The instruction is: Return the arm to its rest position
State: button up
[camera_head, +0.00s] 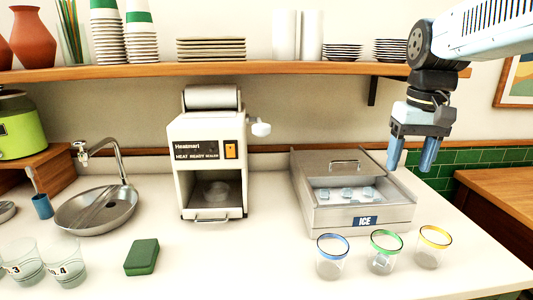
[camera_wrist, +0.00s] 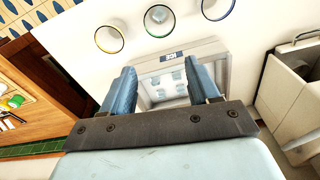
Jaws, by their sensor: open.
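My gripper (camera_head: 413,153) hangs from my light blue arm at the right of the head view, above and right of the ice box. Its two blue fingers point down, apart, with nothing between them. In the wrist view the open fingers (camera_wrist: 162,92) frame the ice box below. The steel ice box (camera_head: 318,217) with its "ICE" label stands on the counter and holds several ice cubes (camera_head: 347,193); its handled lid covers only the back part.
Blue-rimmed (camera_head: 331,262), green-rimmed (camera_head: 383,255) and yellow-rimmed (camera_head: 430,250) glasses stand in front of the ice box. A wooden shelf (camera_head: 230,70) with plates and cups runs behind. A green sponge (camera_head: 142,257) lies front left.

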jog(key=s+a+f+n+t, duration=0.1)
jog(key=s+a+f+t, duration=0.3)
jog(key=a, duration=0.4)
jog(key=shift+s+f+t, duration=0.2)
jog(key=shift+f+t, duration=0.05)
jog(key=shift+t, duration=0.15)
